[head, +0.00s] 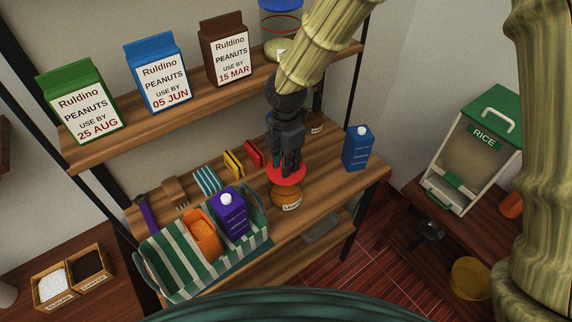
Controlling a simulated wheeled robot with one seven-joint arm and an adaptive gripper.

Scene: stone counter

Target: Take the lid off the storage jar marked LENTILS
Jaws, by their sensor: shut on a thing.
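A squat jar with orange-brown contents (285,194) stands on the middle wooden shelf. Its pale label (292,206) appears to start with LEN, but it is too small to read fully. A round red lid (286,178) is at the jar's top, and I cannot tell whether it still touches the rim. My gripper (289,168) points down from above, its dark fingers shut on the middle of the red lid. The arm and gripper hide part of the shelf behind.
A striped basket (180,278) holds a purple carton (229,212) and an orange item, left of the jar. A blue carton (358,148) stands to the right. Another labelled jar (316,128) is partly hidden behind my gripper. The upper shelf (190,112) holds peanut cartons and a jar.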

